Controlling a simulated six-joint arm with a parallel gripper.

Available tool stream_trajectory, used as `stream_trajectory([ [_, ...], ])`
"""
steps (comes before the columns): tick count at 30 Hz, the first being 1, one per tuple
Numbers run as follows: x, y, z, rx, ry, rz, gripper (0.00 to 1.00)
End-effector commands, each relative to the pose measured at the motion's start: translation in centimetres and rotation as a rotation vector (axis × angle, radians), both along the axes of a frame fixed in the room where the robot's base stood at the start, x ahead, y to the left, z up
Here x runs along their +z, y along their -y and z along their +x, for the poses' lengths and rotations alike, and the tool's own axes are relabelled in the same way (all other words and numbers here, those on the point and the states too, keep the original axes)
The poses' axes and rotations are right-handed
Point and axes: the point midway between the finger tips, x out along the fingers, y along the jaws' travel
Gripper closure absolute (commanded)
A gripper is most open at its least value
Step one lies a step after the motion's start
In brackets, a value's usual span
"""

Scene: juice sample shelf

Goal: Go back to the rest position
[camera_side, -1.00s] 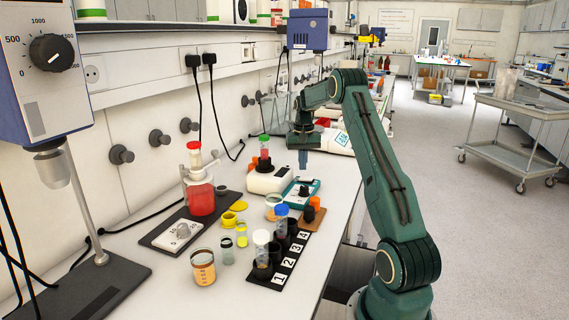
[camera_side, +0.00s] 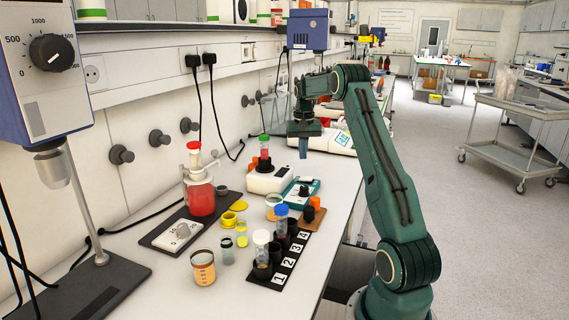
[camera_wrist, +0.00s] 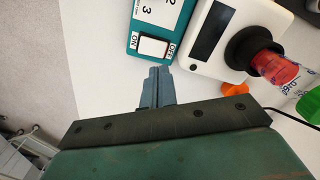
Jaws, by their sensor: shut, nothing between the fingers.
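My gripper (camera_side: 303,153) is shut and empty. In the side view it points down and hangs above the bench, behind the teal device (camera_side: 301,192). In the wrist view its fingers (camera_wrist: 158,84) are together, with the teal device's ON/OFF switch (camera_wrist: 153,48) just beyond them in the picture. A white device (camera_side: 271,180) stands to the left of the teal one, with a red tube with a green cap (camera_side: 264,152) upright on it. The white device also shows in the wrist view (camera_wrist: 205,68).
A numbered black rack (camera_side: 286,266) with capped tubes stands near the bench's front edge. A flask of red liquid (camera_side: 200,197), small jars and a beaker of orange liquid (camera_side: 203,268) stand to its left.

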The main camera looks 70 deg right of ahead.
Motion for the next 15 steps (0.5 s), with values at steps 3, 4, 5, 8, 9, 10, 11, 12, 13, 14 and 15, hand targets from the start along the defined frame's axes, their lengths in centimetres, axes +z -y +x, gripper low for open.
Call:
stream_trajectory([
  [3, 0.0, 0.0, 0.0, 0.001, 0.0, 0.0, 1.0],
  [4, 0.1, -0.1, 0.1, 0.002, 0.0, -0.001, 1.0],
  [5, 0.2, -0.2, 0.1, 0.004, 0.001, -0.002, 1.0],
  [8, 0.7, -0.8, 0.4, 0.016, 0.004, -0.006, 1.0],
  [9, 1.0, -1.2, 0.6, 0.024, 0.006, -0.009, 1.0],
  [10, 1.4, -1.6, 0.8, 0.031, 0.009, -0.012, 1.0],
  [11, 1.7, -2.1, 1.0, 0.04, 0.011, -0.015, 1.0],
  [12, 2.2, -2.8, 1.3, 0.053, 0.016, -0.021, 1.0],
  [13, 2.7, -3.3, 1.5, 0.064, 0.019, -0.025, 1.0],
  [14, 3.2, -4.0, 1.8, 0.076, 0.023, -0.03, 1.0],
  [15, 3.9, -5.0, 2.1, 0.094, 0.029, -0.035, 1.0],
])
